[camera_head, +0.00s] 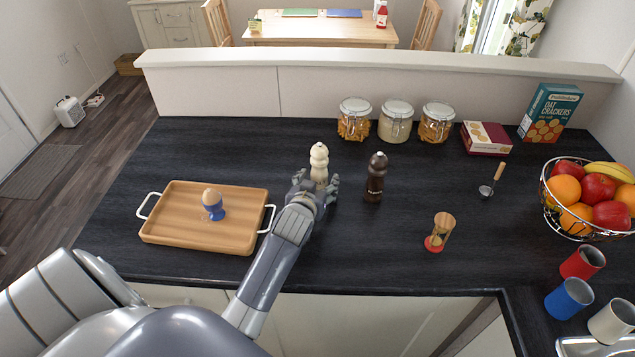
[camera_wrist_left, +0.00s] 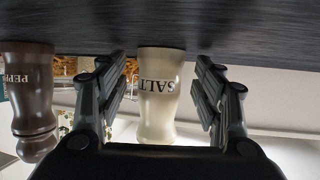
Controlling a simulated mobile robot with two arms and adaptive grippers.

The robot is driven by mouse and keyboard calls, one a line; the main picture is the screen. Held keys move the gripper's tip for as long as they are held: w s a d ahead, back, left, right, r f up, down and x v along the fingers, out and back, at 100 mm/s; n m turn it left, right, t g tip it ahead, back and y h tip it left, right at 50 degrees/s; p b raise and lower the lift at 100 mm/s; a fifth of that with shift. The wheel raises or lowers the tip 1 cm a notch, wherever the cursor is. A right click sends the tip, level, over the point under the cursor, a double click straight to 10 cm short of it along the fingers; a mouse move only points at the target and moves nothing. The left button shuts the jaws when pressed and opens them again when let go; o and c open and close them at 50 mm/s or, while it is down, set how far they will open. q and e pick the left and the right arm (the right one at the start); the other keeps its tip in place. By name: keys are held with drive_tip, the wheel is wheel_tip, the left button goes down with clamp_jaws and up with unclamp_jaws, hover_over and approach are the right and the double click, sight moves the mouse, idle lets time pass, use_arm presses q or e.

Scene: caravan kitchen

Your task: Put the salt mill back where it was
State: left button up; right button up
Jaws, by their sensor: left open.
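The cream salt mill (camera_head: 319,158) stands upright on the dark counter, to the left of the dark brown pepper mill (camera_head: 376,177). My left gripper (camera_head: 317,182) is open, low over the counter on the near side of the salt mill. In the left wrist view, which is upside down, the salt mill (camera_wrist_left: 158,95) with its SALT lettering stands between the two spread fingers, with a gap on each side. The pepper mill (camera_wrist_left: 33,95) shows outside the fingers there. The salt mill's base is partly hidden by the gripper in the head view. My right gripper is not in view.
A wooden tray (camera_head: 180,232) with an egg in a blue cup (camera_head: 213,204) lies left. Glass jars (camera_head: 396,122), cracker boxes (camera_head: 549,112) and a low wall (camera_head: 330,80) stand behind. An hourglass (camera_head: 440,232), scoop (camera_head: 492,180) and fruit basket (camera_head: 585,228) are right.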

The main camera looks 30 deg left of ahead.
use_arm(q)
drive_tip(key=shift+r, duration=0.1)
drive_tip(key=shift+s, duration=0.2)
drive_tip(key=b+v, duration=0.1)
drive_tip(key=v, duration=1)
drive_tip(key=shift+s+d+r, duration=0.2)
drive_tip(key=shift+d+r, duration=0.05)
drive_tip(key=shift+f, duration=0.1)
